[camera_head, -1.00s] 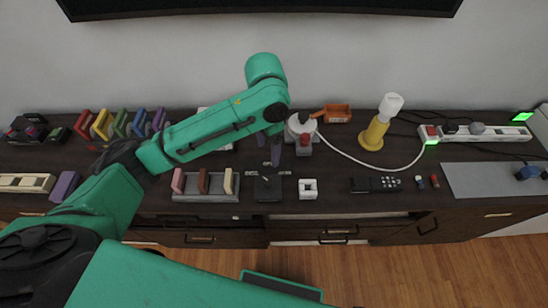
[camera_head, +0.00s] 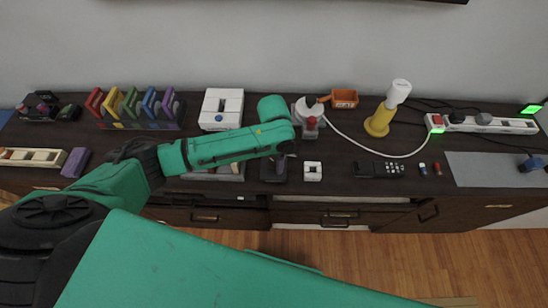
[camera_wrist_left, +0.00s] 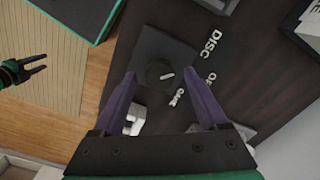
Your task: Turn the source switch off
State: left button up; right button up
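The source switch is a black square box (camera_head: 273,170) with a round dark knob, near the front of the dark cabinet top. In the left wrist view the box (camera_wrist_left: 150,50) shows its knob with a short white pointer mark. Raised white letters lie beside it; "DISC" is readable, while other labels are partly hidden or unclear. My left gripper (camera_wrist_left: 160,76) is open, its purple fingers on either side of the knob in that view. I cannot tell whether they touch it. In the head view my forearm partly covers the box. My right gripper (camera_wrist_left: 24,70) shows open at the left edge, over the floor.
A white square block (camera_head: 312,171) stands right of the box, and a black remote (camera_head: 380,169) farther right. A white kettle-like item (camera_head: 304,108) stands behind. A power strip (camera_head: 490,124) lies right.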

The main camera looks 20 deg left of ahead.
pick_arm(q)
grip_shut()
jog(key=shift+r, duration=0.1)
jog(key=shift+r+m+p, duration=0.1)
jog(key=shift+m+p, duration=0.7)
jog(key=shift+p, duration=0.1)
jog(key=shift+m+p, duration=0.9)
jog(key=shift+m, duration=0.2)
jog(key=shift+m+p, duration=0.65)
jog(key=shift+m, duration=0.55)
jog(key=shift+d+m+p, duration=0.1)
jog(key=shift+m+p, duration=0.35)
jog(key=shift+m, duration=0.75)
jog(key=shift+w, duration=0.1)
